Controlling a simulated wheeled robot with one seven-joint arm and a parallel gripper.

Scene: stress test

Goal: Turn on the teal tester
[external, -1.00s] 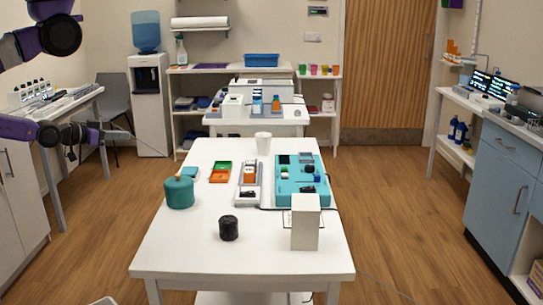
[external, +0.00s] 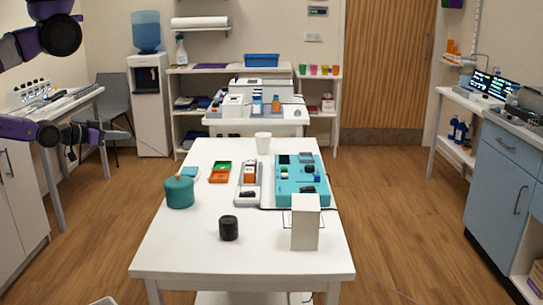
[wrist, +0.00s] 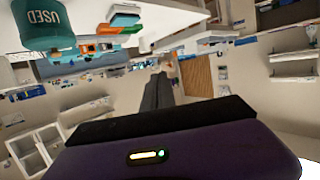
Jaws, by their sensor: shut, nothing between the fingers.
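The teal tester (external: 312,188) is a flat teal box at the right rear of the white table, with dark and white parts on its top face. At this size I cannot make out its switch or whether it is on. My gripper (external: 100,134) is in the air left of the table, well apart from the tester. In the wrist view its dark fingers (wrist: 157,92) are together and hold nothing. The wrist view looks tilted across the room, and I cannot surely pick out the tester there.
On the table (external: 185,245) stand a teal pot (external: 179,192), marked USED in the wrist view (wrist: 45,30), a black cylinder (external: 229,228), a white box (external: 305,225), a white cup (external: 263,143), and green and orange trays (external: 219,177). The table's front left is clear.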

